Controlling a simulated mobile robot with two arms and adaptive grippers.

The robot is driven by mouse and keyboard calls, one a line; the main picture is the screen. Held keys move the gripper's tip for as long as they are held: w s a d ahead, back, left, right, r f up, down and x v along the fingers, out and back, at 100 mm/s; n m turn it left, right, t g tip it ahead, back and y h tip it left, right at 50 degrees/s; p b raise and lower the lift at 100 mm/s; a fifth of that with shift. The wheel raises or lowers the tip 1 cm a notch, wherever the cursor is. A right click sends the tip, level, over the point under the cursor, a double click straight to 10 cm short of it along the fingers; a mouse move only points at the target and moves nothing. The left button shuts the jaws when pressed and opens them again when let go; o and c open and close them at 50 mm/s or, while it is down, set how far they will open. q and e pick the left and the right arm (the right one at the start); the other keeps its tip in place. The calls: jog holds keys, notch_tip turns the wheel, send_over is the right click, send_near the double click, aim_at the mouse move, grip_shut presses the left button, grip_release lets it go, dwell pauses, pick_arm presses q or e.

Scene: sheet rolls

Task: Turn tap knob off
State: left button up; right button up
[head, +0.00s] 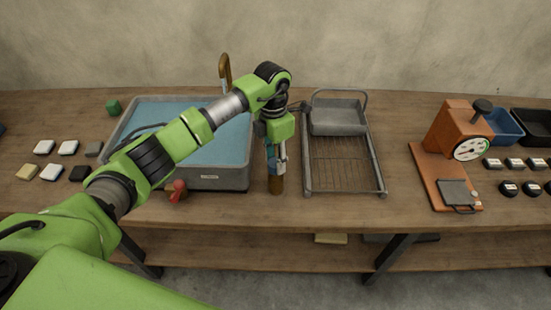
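A small red knob (178,186), apparently of a tap, is low at the front of a grey tub (212,184) of blue water. My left arm reaches in from the left, over the tub. My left gripper (276,164) points down between the tub and a wire rack, to the right of the red knob and apart from it. My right gripper is not in view.
The wire rack (343,186) with a grey tray (337,118) stands right of the gripper. An orange machine (447,130) and several small dark pots are farther right. The table's front edge is clear.

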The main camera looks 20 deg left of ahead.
pick_arm(q)
jog(key=shift+n, duration=0.4)
jog(key=n+b, duration=0.1)
jog(key=n, duration=0.2)
jog(key=shift+a, duration=0.1)
jog(key=n+b, duration=0.1)
jog(key=n, duration=0.4)
jog(key=n+b, duration=0.1)
jog(key=n, duration=0.3)
jog(key=shift+n+t, duration=0.4)
jog(key=shift+n, duration=2.1)
jog(key=o, duration=1.1)
jog(key=shift+o, duration=0.2)
jog(key=shift+s, duration=0.1)
